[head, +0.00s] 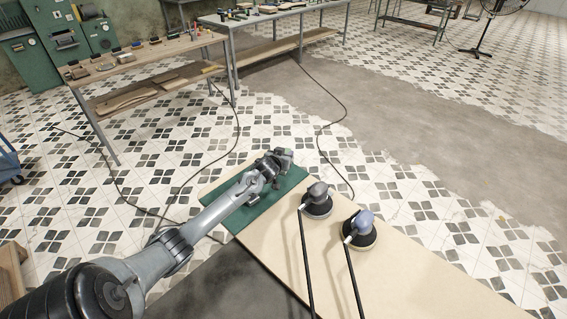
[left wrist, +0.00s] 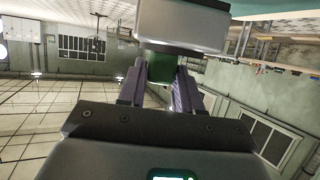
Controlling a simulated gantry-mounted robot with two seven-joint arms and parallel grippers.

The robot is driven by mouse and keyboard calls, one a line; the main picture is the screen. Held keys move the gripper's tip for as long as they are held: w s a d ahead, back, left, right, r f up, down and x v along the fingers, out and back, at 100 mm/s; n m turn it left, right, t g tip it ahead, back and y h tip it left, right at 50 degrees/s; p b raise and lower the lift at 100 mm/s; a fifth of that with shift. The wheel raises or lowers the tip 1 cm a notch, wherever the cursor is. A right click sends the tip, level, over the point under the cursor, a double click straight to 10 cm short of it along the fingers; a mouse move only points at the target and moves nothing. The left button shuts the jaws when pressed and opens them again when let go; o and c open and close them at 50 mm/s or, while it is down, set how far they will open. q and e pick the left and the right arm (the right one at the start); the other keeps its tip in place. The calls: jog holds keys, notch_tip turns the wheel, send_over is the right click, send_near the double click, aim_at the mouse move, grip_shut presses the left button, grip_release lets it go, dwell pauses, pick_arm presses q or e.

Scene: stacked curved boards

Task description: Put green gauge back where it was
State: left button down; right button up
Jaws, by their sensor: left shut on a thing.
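My left gripper (head: 279,159) is over the far end of the green mat (head: 262,212) on the pale board. In the left wrist view my left gripper (left wrist: 160,88) has its two dark fingers on either side of a small green piece, part of the green gauge (left wrist: 161,72). The fingers are shut on it. A light grey block (left wrist: 182,24) sits just beyond the fingertips, against the green piece; I cannot tell whether it belongs to the gauge. In the head view the gauge cannot be made out clearly at the gripper. My right gripper is not in view.
Two sanders, one grey (head: 317,200) and one blue (head: 361,230), stand on the pale board (head: 420,285) right of the mat, with dark hoses running toward me. Workbenches with small tools (head: 150,52) stand at the back left. Cables cross the tiled floor.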

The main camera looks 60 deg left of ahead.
pick_arm(q)
jog(key=shift+s+a+f, duration=0.15)
jog(key=shift+a, duration=0.2)
jog(key=shift+f, duration=1.95)
jog(key=shift+f+b, duration=0.1)
jog(key=shift+b, duration=0.25)
jog(key=c, duration=0.8)
grip_release()
jog(key=shift+f, duration=0.1)
jog(key=shift+r, duration=0.2)
jog(key=shift+s+d+r+p, duration=0.2)
jog(key=shift+s+d+p, duration=0.1)
jog(key=shift+s+d, duration=0.05)
jog(key=p+v, duration=0.2)
jog(key=v, duration=0.9)
jog(key=shift+f, duration=0.15)
